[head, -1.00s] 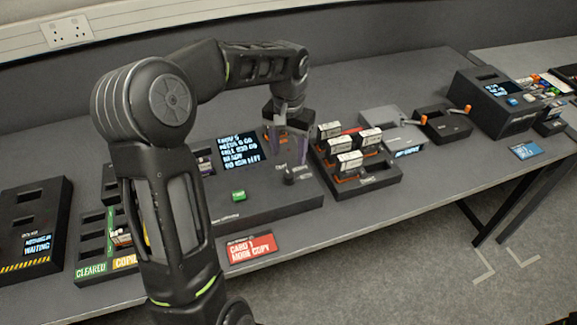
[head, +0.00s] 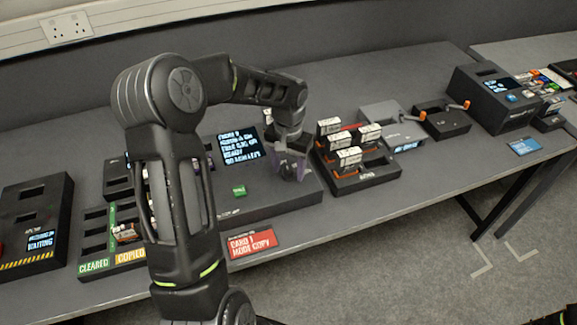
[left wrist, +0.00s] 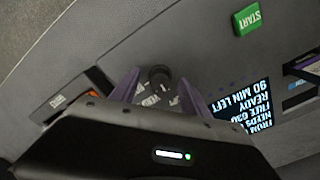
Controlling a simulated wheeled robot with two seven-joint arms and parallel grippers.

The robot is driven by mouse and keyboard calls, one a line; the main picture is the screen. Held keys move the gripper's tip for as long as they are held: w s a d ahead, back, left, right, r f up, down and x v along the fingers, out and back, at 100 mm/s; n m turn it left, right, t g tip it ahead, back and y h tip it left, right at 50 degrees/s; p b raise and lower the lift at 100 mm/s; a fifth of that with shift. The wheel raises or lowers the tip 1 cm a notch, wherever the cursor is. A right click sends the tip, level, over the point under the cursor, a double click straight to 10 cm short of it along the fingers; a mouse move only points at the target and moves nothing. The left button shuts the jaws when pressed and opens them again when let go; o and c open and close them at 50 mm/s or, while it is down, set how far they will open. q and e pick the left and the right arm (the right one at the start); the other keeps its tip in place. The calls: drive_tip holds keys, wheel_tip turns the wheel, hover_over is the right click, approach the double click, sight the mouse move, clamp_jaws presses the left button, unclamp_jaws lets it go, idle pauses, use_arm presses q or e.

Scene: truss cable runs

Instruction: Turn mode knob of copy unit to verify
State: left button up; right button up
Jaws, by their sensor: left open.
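The copy unit (head: 262,204) is a dark box with a lit screen (head: 240,148) and a green START button (head: 239,191). Its mode knob (left wrist: 159,76) is small, round and black, with printed labels beside it that I cannot fully read. In the head view the knob is hidden by my left gripper (head: 291,172), which is over the right part of the unit, pointing down. In the left wrist view the two purple fingers (left wrist: 160,92) are open and the knob shows between them. I cannot tell whether they touch it.
A black rack (head: 365,182) with several labelled cartridges stands close to the right of the unit. A red card reading "CARD 1 MODE COPY" (head: 252,244) is at the table's front edge. The CLEARED/COPIED tray (head: 92,247) is at left, partly behind my arm.

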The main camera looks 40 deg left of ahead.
use_arm(q)
clamp_jaws()
idle(0.5)
drive_tip(key=shift+m, duration=0.5)
drive_tip(key=m, duration=0.3)
drive_tip(key=shift+m, duration=2.4)
unclamp_jaws()
